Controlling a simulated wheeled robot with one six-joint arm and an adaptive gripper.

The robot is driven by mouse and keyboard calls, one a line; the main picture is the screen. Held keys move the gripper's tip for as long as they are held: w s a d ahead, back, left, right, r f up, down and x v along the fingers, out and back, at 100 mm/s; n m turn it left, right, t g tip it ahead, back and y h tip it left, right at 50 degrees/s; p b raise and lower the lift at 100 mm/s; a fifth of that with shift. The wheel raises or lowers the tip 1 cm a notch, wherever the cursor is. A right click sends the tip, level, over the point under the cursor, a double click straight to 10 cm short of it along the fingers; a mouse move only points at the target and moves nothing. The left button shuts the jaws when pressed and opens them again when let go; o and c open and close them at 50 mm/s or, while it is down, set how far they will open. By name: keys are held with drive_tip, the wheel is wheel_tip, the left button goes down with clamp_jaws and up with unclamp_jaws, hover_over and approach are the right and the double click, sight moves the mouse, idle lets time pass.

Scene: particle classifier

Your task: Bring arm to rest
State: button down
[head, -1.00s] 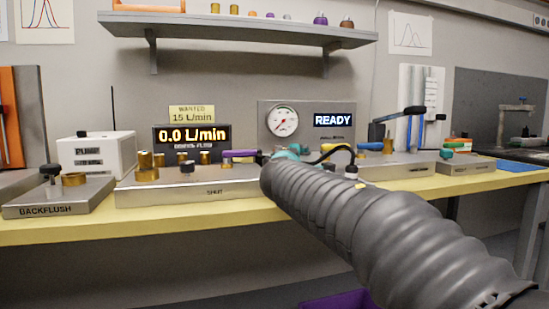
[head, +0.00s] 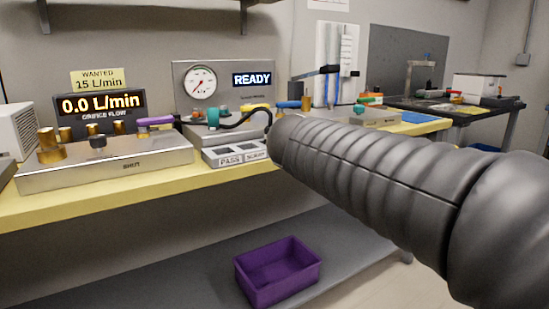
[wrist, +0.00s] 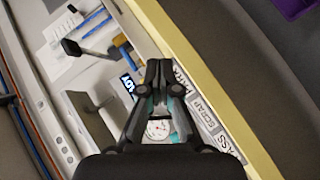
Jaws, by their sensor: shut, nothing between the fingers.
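My arm reaches over the yellow bench (head: 30,212) from the right in the head view, and its sleeve hides my gripper there. In the wrist view my gripper (wrist: 158,66) is shut, with its fingertips together and nothing between them. It hangs above the bench equipment, over the READY panel with its gauge (wrist: 158,130). That panel (head: 222,90) stands upright at the back of the bench in the head view, reading READY.
A display (head: 98,105) reads 0.0 L/min above a metal block (head: 105,165) marked SHUT. PASS and SCRAP trays (head: 236,157) lie near the bench's front edge. A purple bin (head: 277,272) sits on the lower shelf. A second bench (head: 480,115) stands behind right. Open floor shows lower right.

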drive_tip(key=s+d+f+m+g+p, duration=0.25)
drive_tip(key=s+d+f, duration=0.2)
drive_tip(key=s, duration=0.35)
drive_tip(key=s+d+f+m+g+p, duration=0.1)
drive_tip(key=s+d+f+m+g, duration=0.25)
drive_tip(key=s+d, duration=0.4)
drive_tip(key=s+a+f+m+g+y+p, duration=0.1)
drive_tip(key=s+f+m, duration=0.1)
drive_tip(key=s+f, duration=0.2)
drive_tip(key=s+a+f+m+g+y+p, duration=0.1)
drive_tip(key=s+f, duration=0.3)
drive_tip(key=s, duration=0.6)
drive_tip(key=shift+s+f+m, duration=0.3)
drive_tip(key=shift+s+m, duration=0.05)
drive_tip(key=shift+m, duration=0.55)
drive_tip(key=shift+a, duration=0.1)
